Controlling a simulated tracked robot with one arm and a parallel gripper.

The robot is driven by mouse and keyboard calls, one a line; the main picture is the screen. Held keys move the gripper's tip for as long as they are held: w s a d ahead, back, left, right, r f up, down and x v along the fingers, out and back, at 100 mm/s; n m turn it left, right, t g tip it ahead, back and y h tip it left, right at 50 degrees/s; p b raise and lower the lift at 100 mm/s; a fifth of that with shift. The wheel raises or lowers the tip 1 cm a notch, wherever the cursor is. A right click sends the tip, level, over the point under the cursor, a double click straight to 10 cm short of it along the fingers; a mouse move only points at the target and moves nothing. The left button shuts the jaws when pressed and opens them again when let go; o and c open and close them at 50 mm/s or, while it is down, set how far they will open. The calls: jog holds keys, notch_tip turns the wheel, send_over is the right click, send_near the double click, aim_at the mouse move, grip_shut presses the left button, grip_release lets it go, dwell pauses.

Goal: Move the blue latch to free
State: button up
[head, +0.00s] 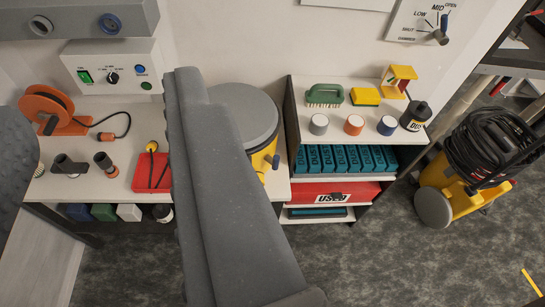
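I cannot pick out a blue latch for certain. A thin blue upright part (444,21) is on the white wall plate (412,24), near the word MID, above a dark grey knob. A long grey part of mine crosses the middle and hides part of the bench. I cannot make out separate fingertips or anything held.
The bench carries an orange reel (48,108) and a red tray (152,172). A yellow canister with a grey lid (245,112) stands behind my arm. The right shelf (345,117) holds a green brush (325,95) and several jars. A yellow vacuum (460,190) stands on the floor.

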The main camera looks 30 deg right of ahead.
jog(key=w+d+f+h+b, duration=0.1)
jog(key=w+d+f, duration=0.45)
jog(key=w, duration=0.25)
jog(key=w+d+f+h+b, duration=0.1)
jog(key=w+d+f+h, duration=0.1)
jog(key=w+d+f, duration=0.4)
jog(key=w+d+f+n+t+y+b, duration=0.1)
jog(key=w+d+f, duration=1.05)
jog(key=f, duration=0.35)
jog(key=w+d+f+n+y+b, duration=0.2)
jog(key=d+f+y, duration=0.15)
jog(key=f, duration=1.25)
jog(key=y+b, duration=0.3)
jog(key=y, duration=0.1)
send_near(278, 163)
jog(key=shift+n+t, duration=0.3)
jog(key=shift+t, duration=0.1)
jog(key=x, duration=1.1)
jog(key=shift+f, duration=0.35)
jog(key=shift+c, duration=0.3)
